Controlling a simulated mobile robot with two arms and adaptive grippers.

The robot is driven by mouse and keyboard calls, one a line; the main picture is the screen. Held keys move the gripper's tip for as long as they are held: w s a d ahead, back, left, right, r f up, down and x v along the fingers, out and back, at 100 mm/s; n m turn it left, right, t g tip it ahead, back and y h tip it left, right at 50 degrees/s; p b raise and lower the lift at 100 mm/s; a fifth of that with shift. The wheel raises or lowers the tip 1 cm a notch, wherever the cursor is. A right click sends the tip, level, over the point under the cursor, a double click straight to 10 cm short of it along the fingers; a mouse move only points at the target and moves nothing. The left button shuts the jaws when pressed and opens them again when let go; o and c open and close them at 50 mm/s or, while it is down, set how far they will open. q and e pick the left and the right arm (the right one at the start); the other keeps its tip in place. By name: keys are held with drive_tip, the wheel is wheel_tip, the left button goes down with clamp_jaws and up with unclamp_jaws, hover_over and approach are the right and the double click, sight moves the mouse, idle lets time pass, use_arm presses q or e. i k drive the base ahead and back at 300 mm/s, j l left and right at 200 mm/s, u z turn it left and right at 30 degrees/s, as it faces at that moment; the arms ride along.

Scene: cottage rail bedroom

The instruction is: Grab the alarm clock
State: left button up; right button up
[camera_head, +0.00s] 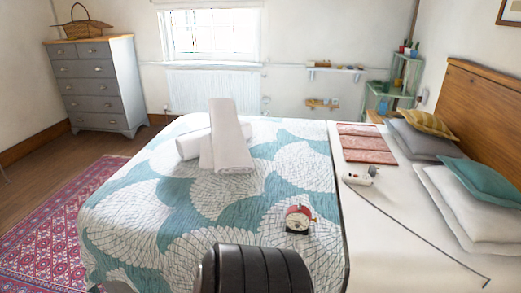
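The alarm clock (299,219) is small and red with a pale round face. It stands upright on the bed's patterned cover (200,235), near the right edge of the teal and white part. It is in plain view, a little right of the middle of the head view. Neither my left nor my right gripper shows in this view, so their distance from the clock cannot be seen. A dark ribbed rounded shape fills the bottom edge, nearer to me than the clock.
Rolled white towels (226,142) lie on the bed, farther back. A small white object (360,177), folded reddish cloths (366,144) and pillows (478,195) lie to the right. The cover around the clock is clear. A grey dresser (100,85) stands back left.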

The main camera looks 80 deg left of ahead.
sight(293, 215)
drive_tip(key=u, duration=2.15)
